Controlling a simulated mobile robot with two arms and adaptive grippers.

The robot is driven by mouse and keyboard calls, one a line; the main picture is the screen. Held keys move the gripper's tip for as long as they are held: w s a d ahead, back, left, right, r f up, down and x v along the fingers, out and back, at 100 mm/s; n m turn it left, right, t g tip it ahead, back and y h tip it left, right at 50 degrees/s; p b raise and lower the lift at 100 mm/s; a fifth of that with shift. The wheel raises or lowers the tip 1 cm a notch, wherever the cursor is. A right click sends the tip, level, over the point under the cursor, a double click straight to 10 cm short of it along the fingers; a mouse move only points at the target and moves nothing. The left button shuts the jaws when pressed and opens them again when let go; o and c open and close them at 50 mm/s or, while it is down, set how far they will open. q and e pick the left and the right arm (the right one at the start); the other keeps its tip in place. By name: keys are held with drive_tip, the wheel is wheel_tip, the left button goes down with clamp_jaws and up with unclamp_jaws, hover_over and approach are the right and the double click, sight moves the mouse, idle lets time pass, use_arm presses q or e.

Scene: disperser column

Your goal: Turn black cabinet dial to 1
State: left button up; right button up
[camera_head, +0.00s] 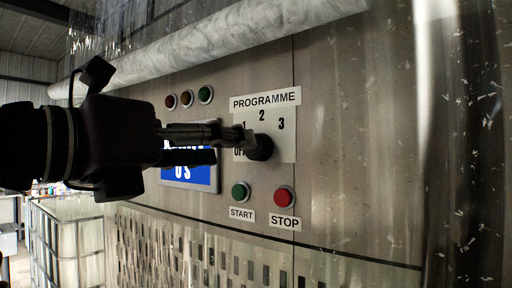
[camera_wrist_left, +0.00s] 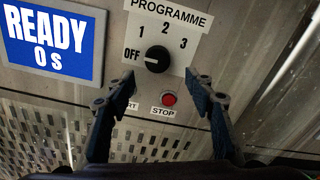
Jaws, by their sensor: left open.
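The black dial (camera_head: 262,148) sits on the white PROGRAMME plate (camera_head: 283,146) with marks OFF, 1, 2 and 3. In the left wrist view the dial (camera_wrist_left: 158,59) shows whole, and its light pointer line points left, toward OFF. My left gripper (camera_head: 246,143) comes in from the left and its fingertips overlap the dial's left side in the head view. In the left wrist view its two fingers (camera_wrist_left: 154,90) are spread wide, below the dial and on either side, with nothing between them. I cannot tell whether a fingertip touches the dial. My right gripper is not in view.
Below the dial are the green START button (camera_head: 240,192) and the red STOP button (camera_head: 284,197). The blue READY display (camera_wrist_left: 54,40) is left of the dial. Three lamps (camera_head: 188,98) sit above the display. A perforated grille (camera_head: 200,255) covers the lower cabinet.

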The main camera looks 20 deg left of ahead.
sight(264, 150)
use_arm(q)
drive_tip(key=p+x, duration=0.3)
drive_tip(key=x, duration=0.4)
drive_tip(key=shift+w+p, duration=0.35)
drive_tip(key=shift+p, duration=0.05)
drive_tip(key=shift+a+r, duration=0.1)
drive_tip(key=shift+a, duration=0.05)
drive_tip(key=c, duration=1.2)
drive_tip(key=shift+o, duration=0.2)
